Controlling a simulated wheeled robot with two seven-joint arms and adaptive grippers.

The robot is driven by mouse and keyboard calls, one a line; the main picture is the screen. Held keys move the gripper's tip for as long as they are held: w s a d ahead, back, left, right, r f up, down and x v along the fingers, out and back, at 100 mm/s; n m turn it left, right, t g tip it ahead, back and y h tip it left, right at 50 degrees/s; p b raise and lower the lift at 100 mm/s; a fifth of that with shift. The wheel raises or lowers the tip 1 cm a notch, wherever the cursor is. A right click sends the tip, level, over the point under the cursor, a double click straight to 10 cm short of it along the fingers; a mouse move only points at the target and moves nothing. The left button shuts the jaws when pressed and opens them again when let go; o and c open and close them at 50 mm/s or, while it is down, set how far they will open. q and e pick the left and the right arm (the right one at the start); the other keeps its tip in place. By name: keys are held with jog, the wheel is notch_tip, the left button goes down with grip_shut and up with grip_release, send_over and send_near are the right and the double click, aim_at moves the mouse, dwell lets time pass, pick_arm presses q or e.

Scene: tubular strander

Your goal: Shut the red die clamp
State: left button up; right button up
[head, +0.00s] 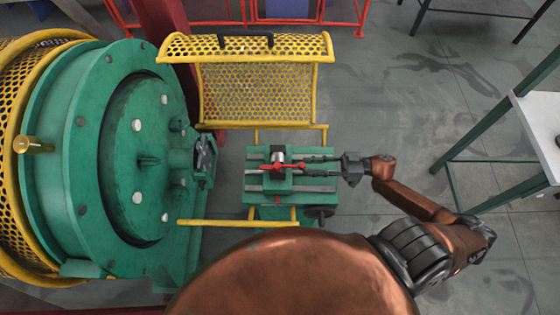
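The red die clamp (279,167) sits on the green die stand (256,197) in the middle of the head view. It looks like a red bar with an end pointing right, beside a bright metal cylinder (277,156). My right gripper (302,166) reaches in from the right, low over the stand. Its two dark fingers look spread apart, with their tips close to the right end of the red bar. I cannot tell whether they touch it. Whether the clamp is fully open is too small to tell. My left gripper is not in view.
A large green strander drum (100,150) stands at left. A yellow mesh guard (255,88) is raised behind the stand. A yellow bar (235,223) runs in front of it. A table with a white top (545,125) is at right. Grey floor between is clear.

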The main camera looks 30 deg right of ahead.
send_near(276, 166)
jog(key=x, duration=0.3)
jog(key=shift+w+f+b, duration=0.1)
jog(key=shift+f+b, duration=0.05)
jog(key=shift+b, duration=0.15)
jog(key=x, duration=0.4)
jog(key=shift+w+a, duration=0.1)
jog(key=shift+a, duration=0.05)
jog(key=shift+c, duration=1.4)
grip_shut()
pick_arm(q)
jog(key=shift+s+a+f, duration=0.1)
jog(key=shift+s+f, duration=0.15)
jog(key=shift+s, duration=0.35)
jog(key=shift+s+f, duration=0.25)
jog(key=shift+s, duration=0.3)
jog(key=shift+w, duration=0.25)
pick_arm(e)
jog(key=shift+a, duration=0.1)
